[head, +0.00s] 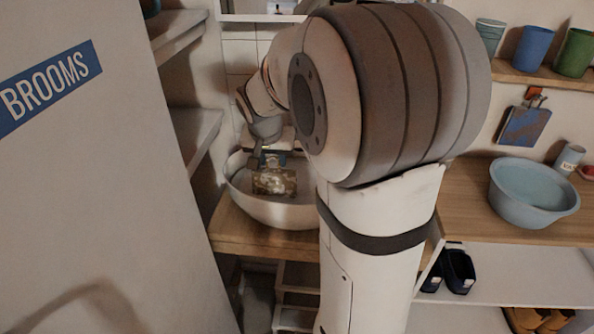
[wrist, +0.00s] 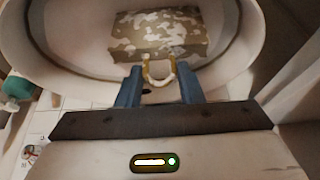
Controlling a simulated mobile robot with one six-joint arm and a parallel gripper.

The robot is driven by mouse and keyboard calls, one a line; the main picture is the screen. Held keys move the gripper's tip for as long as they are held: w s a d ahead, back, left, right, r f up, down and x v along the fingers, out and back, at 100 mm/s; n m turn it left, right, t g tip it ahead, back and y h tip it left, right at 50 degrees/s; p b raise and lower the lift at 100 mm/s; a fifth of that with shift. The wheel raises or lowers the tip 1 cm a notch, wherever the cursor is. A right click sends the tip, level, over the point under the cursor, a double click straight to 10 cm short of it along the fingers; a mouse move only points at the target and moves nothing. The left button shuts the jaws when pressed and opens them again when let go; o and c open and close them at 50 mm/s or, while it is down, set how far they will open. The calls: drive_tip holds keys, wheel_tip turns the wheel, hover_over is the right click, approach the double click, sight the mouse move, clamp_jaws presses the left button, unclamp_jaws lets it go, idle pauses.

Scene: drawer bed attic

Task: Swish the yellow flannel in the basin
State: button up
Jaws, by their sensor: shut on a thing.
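A wide white basin (head: 272,213) stands on the wooden counter at the left of the head view, and its pale inside fills the top of the wrist view (wrist: 75,50). A folded flannel (head: 274,183) with a brown, tan and cream camouflage pattern, not plain yellow, is in the basin; it also shows in the wrist view (wrist: 157,34). My gripper (wrist: 159,80) points into the basin, its blue fingers shut on a yellow-and-white loop at the flannel's near edge. I cannot tell how the loop joins the flannel. No water level can be made out.
A light blue bowl (head: 533,192) stands on the right counter (head: 462,203), near a small can (head: 570,158). Cups line a shelf above. A tall panel marked BROOMS (head: 85,170) closes off the left. My arm hides the middle.

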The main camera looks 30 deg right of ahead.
drive_tip(key=shift+w+a, duration=0.1)
drive_tip(key=shift+a, duration=0.1)
drive_tip(key=shift+s+d, duration=0.45)
drive_tip(key=shift+d, duration=0.25)
drive_tip(key=shift+s+d, duration=0.5)
drive_tip(key=shift+d, duration=0.25)
drive_tip(key=shift+s+d, duration=0.45)
drive_tip(key=shift+d, duration=0.25)
wheel_tip(320, 180, up, 13)
drive_tip(key=p, duration=0.9)
idle(2.3)
drive_tip(key=shift+s, duration=0.1)
